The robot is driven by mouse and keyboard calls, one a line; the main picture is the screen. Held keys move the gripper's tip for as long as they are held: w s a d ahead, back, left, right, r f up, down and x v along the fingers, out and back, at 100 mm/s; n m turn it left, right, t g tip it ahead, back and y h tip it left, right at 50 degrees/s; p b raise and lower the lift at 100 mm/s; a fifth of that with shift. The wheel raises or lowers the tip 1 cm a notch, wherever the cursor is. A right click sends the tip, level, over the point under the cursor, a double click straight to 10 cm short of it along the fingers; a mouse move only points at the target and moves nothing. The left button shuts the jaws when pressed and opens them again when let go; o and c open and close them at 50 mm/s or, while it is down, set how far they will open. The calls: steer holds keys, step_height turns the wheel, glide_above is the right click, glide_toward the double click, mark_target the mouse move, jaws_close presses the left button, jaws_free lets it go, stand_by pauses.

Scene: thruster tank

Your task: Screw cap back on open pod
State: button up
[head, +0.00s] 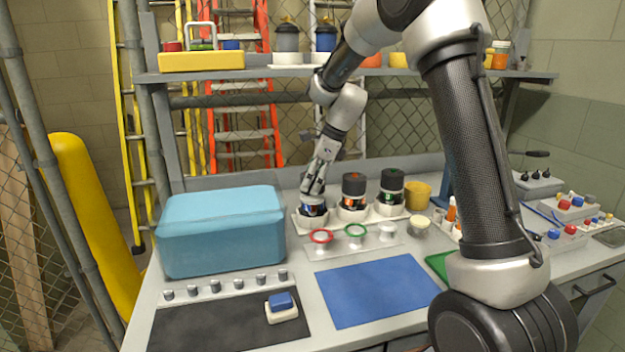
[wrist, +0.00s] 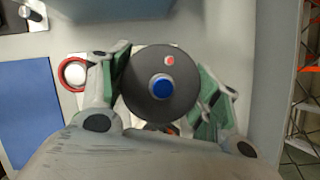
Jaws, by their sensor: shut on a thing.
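Three pods stand in a row on a white rack (head: 337,220). The left pod (head: 314,209) is partly hidden below my gripper (head: 314,186). The middle pod (head: 353,188) has a dark cap with a red mark, and the right pod (head: 391,185) has a dark cap with a green mark. In the wrist view, my gripper (wrist: 160,92) is shut on a round dark cap (wrist: 150,65) with a blue centre and a small red dot. The cap is at the left pod, between green-padded fingers. I cannot tell whether it is seated or threaded.
A large blue bin (head: 222,232) stands left. A blue mat (head: 374,292) lies bare in front. A shelf (head: 225,77) runs above.

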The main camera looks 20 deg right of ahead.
steer(key=shift+f, duration=0.85)
stand_by(0.5)
steer(key=o, duration=1.1)
steer(key=shift+r, duration=0.1)
